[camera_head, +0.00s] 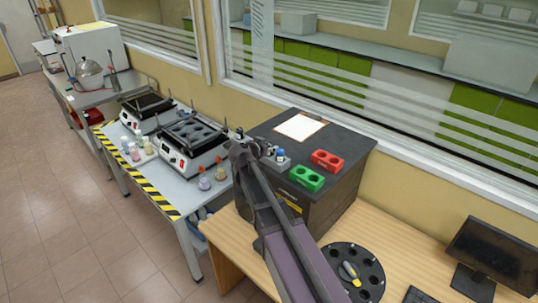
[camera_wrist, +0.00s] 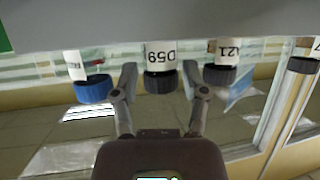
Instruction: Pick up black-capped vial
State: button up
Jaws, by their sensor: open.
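In the wrist view, where the vials appear upside down, a black-capped vial labelled D59 (camera_wrist: 160,72) stands between the two fingers of my gripper (camera_wrist: 158,82). The fingers are open, one on each side of its cap; I cannot tell whether they touch it. A blue-capped vial (camera_wrist: 93,88) is to the left. A dark-capped vial labelled 21 (camera_wrist: 222,68) is to the right, close to the right finger. In the head view, my gripper (camera_head: 246,150) is at the left of a small grey rack (camera_head: 283,166) on the dark cabinet; my arm partly hides this area.
A green block (camera_head: 307,178) and a red block (camera_head: 327,160) with holes sit beside the grey rack. A white sheet (camera_head: 300,127) lies behind. A round black holder (camera_head: 345,290) is on the wooden desk. Another capped vial (camera_wrist: 303,64) is at the wrist view's right edge.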

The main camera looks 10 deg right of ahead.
jog(key=shift+c, duration=0.2)
dwell(0.3)
grip_shut()
jog(key=shift+r, duration=0.2)
notch_tip(320, 180, up, 3)
jog(key=p, duration=0.3)
jog(key=shift+r+p, duration=0.2)
jog(key=shift+p, duration=0.2)
jog(key=s+a+r+p, duration=0.1)
jog(key=s+a, duration=0.3)
jog(key=s, duration=1.1)
jog(key=shift+s+r, duration=0.15)
jog(key=shift+s, duration=0.1)
